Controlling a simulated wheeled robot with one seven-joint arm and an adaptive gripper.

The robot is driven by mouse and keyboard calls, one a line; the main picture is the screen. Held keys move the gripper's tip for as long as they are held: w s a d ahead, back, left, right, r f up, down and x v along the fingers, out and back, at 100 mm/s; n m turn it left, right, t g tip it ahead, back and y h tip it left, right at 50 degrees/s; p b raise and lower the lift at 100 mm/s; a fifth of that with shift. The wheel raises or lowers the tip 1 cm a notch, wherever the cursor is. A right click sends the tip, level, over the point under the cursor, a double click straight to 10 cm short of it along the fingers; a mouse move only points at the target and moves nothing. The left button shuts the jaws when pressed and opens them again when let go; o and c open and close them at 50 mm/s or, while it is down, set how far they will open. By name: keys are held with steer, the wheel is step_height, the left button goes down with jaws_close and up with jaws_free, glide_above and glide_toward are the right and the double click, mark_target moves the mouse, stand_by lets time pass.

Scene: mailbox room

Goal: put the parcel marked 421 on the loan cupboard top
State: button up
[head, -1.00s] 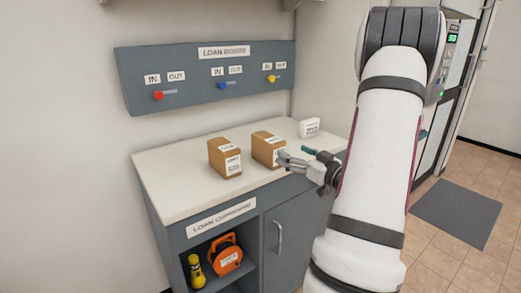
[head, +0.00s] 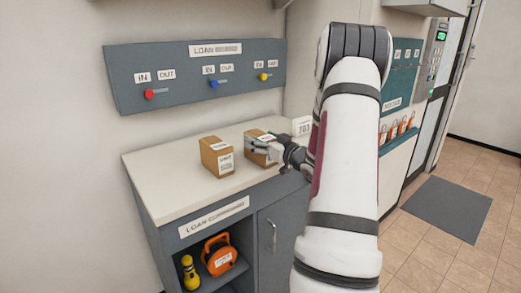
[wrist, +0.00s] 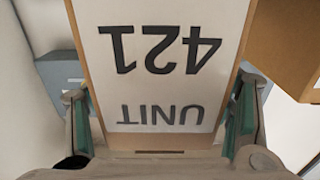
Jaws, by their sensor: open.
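The parcel marked 421 (head: 259,157) is a brown box with a white label. It stands on the pale loan cupboard top (head: 165,199), right of another brown parcel. In the wrist view the label of parcel 421 (wrist: 160,70) reads UNIT 421 upside down and fills the middle. My gripper (head: 264,145) is at this parcel from the right. In the wrist view my gripper (wrist: 162,120) is open, with one green-padded finger on each side of the parcel. I cannot tell whether the pads touch it.
The second brown parcel (head: 217,157) stands close on the left, and shows in the wrist view (wrist: 288,45). A white label reading 703 (head: 302,126) is behind my gripper. A wall panel with three knobs (head: 130,97) hangs above. The cupboard's left front top is clear.

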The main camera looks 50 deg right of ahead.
steer(key=shift+w, duration=0.2)
steer(key=c, duration=1.6)
steer(key=shift+d+r, duration=0.1)
jaws_close()
